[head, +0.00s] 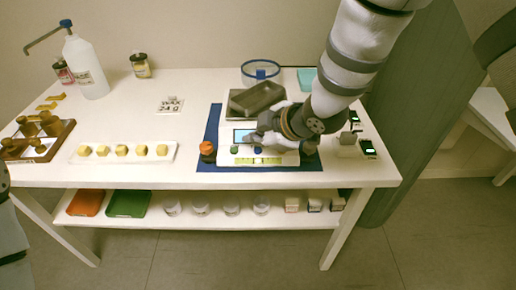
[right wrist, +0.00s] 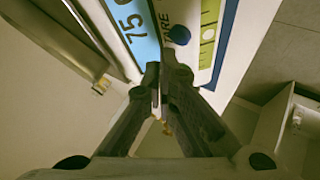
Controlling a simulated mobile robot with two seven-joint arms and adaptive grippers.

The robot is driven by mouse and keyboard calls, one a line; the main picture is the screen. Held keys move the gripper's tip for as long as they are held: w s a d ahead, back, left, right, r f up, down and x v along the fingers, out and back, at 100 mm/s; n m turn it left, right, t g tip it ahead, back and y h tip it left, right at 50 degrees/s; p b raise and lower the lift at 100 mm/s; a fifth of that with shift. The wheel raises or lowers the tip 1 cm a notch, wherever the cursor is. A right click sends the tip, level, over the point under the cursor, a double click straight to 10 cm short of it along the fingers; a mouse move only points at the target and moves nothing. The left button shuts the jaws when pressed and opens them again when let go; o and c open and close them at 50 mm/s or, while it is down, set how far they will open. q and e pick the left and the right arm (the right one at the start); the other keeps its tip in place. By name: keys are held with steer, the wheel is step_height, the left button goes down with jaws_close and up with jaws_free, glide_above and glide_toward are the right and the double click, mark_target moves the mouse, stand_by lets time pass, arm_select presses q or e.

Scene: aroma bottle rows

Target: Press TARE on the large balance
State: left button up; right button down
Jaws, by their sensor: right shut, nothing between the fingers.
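The large balance (head: 285,158) sits on a blue mat (head: 212,125), with a lit blue display (head: 243,136) and a green-marked strip (head: 257,161) on its front. In the right wrist view the display (right wrist: 133,25) shows digits that begin with 75. The round blue TARE button (right wrist: 179,35) is beside the word TARE. My right gripper (right wrist: 163,72) is shut and empty, with its tips close to the button; contact cannot be told. In the head view my right gripper (head: 258,139) covers part of the balance. My left gripper is out of view.
Small devices with green displays (head: 367,147) are to the right. A tray of yellow blocks (head: 88,157), a wax card (head: 170,105) and a bottle (head: 86,70) are further left.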

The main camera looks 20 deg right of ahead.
steer(key=shift+f, duration=0.4)
steer(key=shift+f, duration=0.4)
stand_by(0.6)
steer(key=shift+r+p, duration=0.35)
steer(key=shift+r, duration=0.6)
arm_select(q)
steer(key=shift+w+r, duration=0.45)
arm_select(e)
steer(key=shift+f, duration=0.1)
